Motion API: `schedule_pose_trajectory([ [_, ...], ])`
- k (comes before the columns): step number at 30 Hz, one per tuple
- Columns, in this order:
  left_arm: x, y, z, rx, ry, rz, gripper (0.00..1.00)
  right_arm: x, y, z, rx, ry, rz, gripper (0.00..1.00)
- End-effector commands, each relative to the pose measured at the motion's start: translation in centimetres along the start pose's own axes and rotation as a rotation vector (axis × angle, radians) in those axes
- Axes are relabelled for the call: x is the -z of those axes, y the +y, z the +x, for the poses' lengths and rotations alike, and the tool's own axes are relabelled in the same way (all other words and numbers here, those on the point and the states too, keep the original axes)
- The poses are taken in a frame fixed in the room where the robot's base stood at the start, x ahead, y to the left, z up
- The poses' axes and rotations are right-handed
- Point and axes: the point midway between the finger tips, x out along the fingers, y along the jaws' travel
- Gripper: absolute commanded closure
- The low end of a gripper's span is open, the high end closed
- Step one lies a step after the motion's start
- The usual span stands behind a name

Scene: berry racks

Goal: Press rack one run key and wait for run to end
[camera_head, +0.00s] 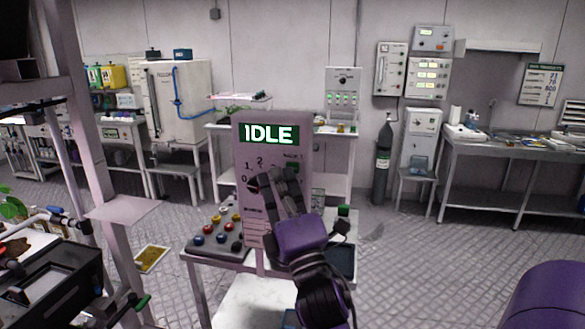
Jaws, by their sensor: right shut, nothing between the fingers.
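A upright grey control panel (246,221) stands at the middle on a small cart. Its green-lit display (269,134) reads IDLE. Below the display is a dial marked with numbers, with a dark knob partly in view. My right gripper (272,184) is shut and empty in front of the panel's middle, its fingers covering part of the dial and the area beside it. A green patch shows at the panel's right, just above the fingers; I cannot tell whether it is the run key. Whether the fingertips touch the panel is not clear. My left gripper is not in view.
The cart's tray (190,249) holds several coloured knobs left of the panel. A rack post (97,190) and dark equipment (62,288) fill the left side. A gas cylinder (383,165) and a steel bench (500,148) stand behind. The floor at right is open.

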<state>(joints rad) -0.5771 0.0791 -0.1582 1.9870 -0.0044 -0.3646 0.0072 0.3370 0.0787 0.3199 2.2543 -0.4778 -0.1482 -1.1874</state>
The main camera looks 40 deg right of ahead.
Motion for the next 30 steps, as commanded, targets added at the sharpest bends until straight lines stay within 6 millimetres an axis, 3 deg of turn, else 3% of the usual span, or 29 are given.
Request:
schedule_pose_trajectory([
  [30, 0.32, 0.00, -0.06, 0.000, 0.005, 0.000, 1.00, -0.47, -0.48, 0.60, 0.001, 0.000, -0.002, 1.00],
])
